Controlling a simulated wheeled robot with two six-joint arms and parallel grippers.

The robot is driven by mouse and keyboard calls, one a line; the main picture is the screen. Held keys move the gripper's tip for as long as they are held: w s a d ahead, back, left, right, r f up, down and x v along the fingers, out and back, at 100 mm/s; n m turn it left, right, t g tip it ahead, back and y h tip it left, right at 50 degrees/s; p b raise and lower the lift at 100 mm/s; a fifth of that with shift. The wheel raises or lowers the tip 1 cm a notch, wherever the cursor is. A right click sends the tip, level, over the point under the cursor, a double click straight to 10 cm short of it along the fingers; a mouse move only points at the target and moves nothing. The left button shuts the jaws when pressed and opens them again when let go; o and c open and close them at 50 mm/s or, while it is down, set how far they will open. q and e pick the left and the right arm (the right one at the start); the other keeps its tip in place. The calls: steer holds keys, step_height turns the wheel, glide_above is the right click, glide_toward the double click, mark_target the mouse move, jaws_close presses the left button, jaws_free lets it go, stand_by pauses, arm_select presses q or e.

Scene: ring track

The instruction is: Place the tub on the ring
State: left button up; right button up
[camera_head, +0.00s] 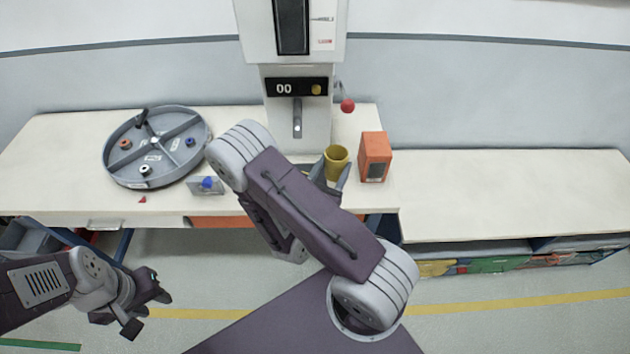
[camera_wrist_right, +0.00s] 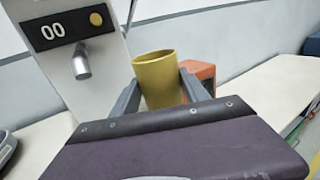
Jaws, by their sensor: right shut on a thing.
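The yellow tub (camera_head: 336,160) is upright between the fingers of my right gripper (camera_head: 337,174), over the table just right of the dispenser. In the right wrist view the tub (camera_wrist_right: 159,78) stands between the two grey fingers of the right gripper (camera_wrist_right: 158,92), which is shut on it. Its lower part is hidden by the gripper body. The round grey ring track (camera_head: 108,158), with spokes and a few small coloured parts, lies on the table at left. My left gripper (camera_head: 150,308) hangs low at left, in front of the table, and holds nothing that I can see; its finger gap is unclear.
A white dispenser (camera_head: 300,125) with a "00" display and spout stands behind my right arm. An orange box (camera_head: 374,157) is close to the tub's right. A small stand with a blue button (camera_head: 207,185) sits near the front edge. The right-hand table (camera_head: 510,195) is clear.

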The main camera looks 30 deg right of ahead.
steer(key=w+a+f+b, duration=0.1)
steer(key=w+f+b, duration=0.1)
steer(key=w+b, duration=0.1)
steer(key=w+a+f+b, duration=0.2)
steer(key=w+b, duration=0.2)
steer(key=b, duration=0.1)
steer(key=w+a+f+b, duration=0.2)
steer(key=w+f+b, duration=0.1)
steer(key=b, duration=0.1)
steer(key=shift+w+a, duration=0.15)
steer(key=shift+w, duration=0.25)
step_height(320, 180, down, 3)
steer(key=shift+s+f+b, duration=0.1)
steer(key=shift+b, duration=0.25)
steer(key=shift+f, duration=0.45)
steer(key=shift+f, duration=0.1)
steer(key=o, duration=1.4)
